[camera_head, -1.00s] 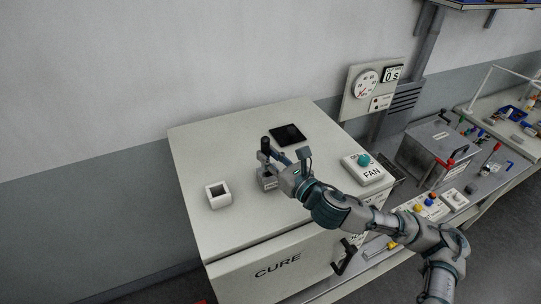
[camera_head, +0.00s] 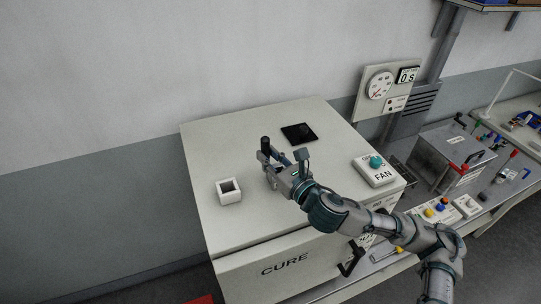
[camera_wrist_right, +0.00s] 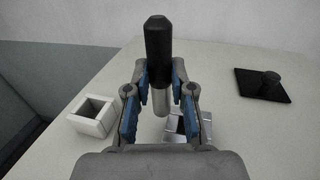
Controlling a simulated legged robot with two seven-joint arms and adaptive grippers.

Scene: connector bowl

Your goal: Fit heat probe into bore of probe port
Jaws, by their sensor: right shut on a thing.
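My right gripper (camera_head: 268,163) is over the top of the cream CURE cabinet, shut on the heat probe (camera_head: 265,146). The probe is upright, with a black handle; in the right wrist view its silver shaft (camera_wrist_right: 161,101) hangs between the blue-padded fingers. A shiny metal block (camera_wrist_right: 200,127) with a dark opening, which looks like the probe port, lies below and beyond the gripper, partly hidden by a finger. The shaft's end appears left of that opening; their height gap is unclear. The head view mostly hides this block behind the gripper. My left gripper is out of view.
A white hollow square holder (camera_head: 229,192) stands left of the gripper on the cabinet top (camera_head: 235,150).

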